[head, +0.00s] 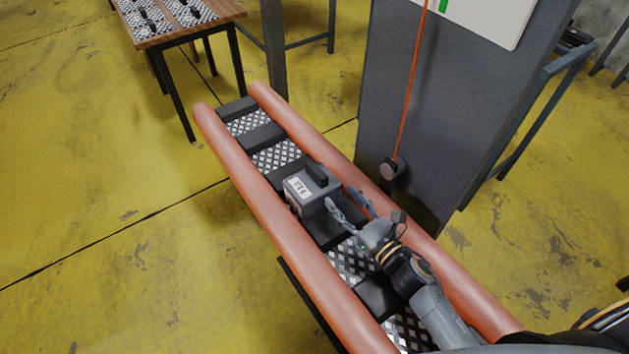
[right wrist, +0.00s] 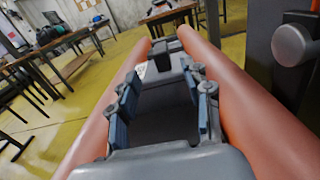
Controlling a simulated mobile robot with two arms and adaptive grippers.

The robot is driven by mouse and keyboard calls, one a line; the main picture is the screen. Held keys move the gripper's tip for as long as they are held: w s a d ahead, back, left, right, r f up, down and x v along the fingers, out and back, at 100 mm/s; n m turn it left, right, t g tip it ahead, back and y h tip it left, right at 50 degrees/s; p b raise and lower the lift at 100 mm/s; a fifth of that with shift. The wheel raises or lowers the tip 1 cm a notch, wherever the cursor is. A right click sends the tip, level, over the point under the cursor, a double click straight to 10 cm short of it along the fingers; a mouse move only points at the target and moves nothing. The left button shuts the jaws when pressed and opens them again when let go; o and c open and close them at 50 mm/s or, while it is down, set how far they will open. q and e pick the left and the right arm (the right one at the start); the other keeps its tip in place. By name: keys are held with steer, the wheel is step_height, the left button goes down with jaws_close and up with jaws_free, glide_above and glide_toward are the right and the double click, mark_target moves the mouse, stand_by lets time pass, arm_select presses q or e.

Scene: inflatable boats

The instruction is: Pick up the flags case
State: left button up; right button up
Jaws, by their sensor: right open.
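The flags case (head: 301,190) is a small grey box with a dark handle on top and a white label on its side. It rests on a dark cross-slat between two long orange tubes of the inflatable boat (head: 254,207). My right gripper (head: 345,198) is open beside the case, its fingers pointing at it. In the right wrist view the case (right wrist: 166,68) stands ahead of the open fingers (right wrist: 162,90). I cannot tell whether a fingertip touches it. My left gripper is not in view.
A wooden table (head: 190,35) is at the back left. The yellow floor on the left is clear.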

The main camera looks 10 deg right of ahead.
glide_toward(315, 168)
steer(key=x, duration=0.2)
steer(key=shift+w+a, duration=0.15)
steer(key=shift+w, duration=0.2)
steer(key=shift+x, duration=1)
steer(key=x, duration=0.3)
steer(key=shift+w, duration=0.35)
steer(key=shift+w+a, duration=0.2)
steer(key=shift+w, duration=0.05)
steer(key=shift+c, duration=0.2)
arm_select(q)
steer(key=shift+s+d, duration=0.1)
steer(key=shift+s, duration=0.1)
arm_select(e)
jaws_close()
